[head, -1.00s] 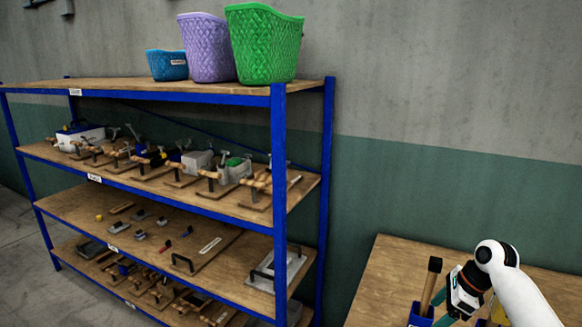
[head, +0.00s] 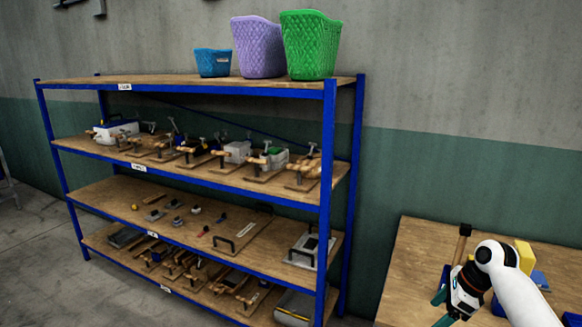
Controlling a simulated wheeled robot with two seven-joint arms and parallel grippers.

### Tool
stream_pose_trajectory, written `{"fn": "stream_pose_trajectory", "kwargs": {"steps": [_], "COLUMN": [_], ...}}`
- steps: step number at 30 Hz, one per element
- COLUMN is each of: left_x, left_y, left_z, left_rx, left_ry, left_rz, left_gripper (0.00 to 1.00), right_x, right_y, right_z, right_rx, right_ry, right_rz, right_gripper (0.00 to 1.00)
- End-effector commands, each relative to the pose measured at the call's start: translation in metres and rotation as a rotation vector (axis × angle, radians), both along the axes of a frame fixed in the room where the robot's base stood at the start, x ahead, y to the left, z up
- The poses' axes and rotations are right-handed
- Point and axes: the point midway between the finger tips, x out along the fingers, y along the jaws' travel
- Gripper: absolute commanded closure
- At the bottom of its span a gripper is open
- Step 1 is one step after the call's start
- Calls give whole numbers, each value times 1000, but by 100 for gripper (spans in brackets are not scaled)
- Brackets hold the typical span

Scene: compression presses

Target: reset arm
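My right arm reaches in from the lower right of the head view. Its gripper (head: 443,306) is over or beside the wooden table, with green fingertips pointing to the lower left. The fingers are small and partly cut off by the frame's bottom edge, so I cannot tell whether they are open or shut. Nothing clearly shows between them. My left gripper and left arm are not in view.
A blue-framed shelf (head: 328,175) stands at left and centre, loaded with wooden-handled tools. On top are blue (head: 212,63), purple (head: 258,47) and green (head: 310,46) baskets. A wooden table (head: 405,262) at right holds a dark-headed wooden-handled tool (head: 464,238) and a yellow block (head: 525,257).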

Motion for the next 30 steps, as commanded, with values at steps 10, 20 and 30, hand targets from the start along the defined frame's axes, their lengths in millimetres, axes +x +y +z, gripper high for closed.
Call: {"fn": "stream_pose_trajectory", "kwargs": {"steps": [10,20,30], "left_x": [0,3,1], "left_y": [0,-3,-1], "left_z": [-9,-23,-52], "left_rx": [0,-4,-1], "left_ry": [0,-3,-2], "left_rz": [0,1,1], "left_gripper": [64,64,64], "right_x": [-4,-27,-141], "right_y": [2,5,15], "right_z": [-67,-182,-398], "right_rx": [-48,-156,-384], "right_ry": [-36,-93,-151], "right_rz": [86,267,771], "right_gripper": [25,25,25]}}
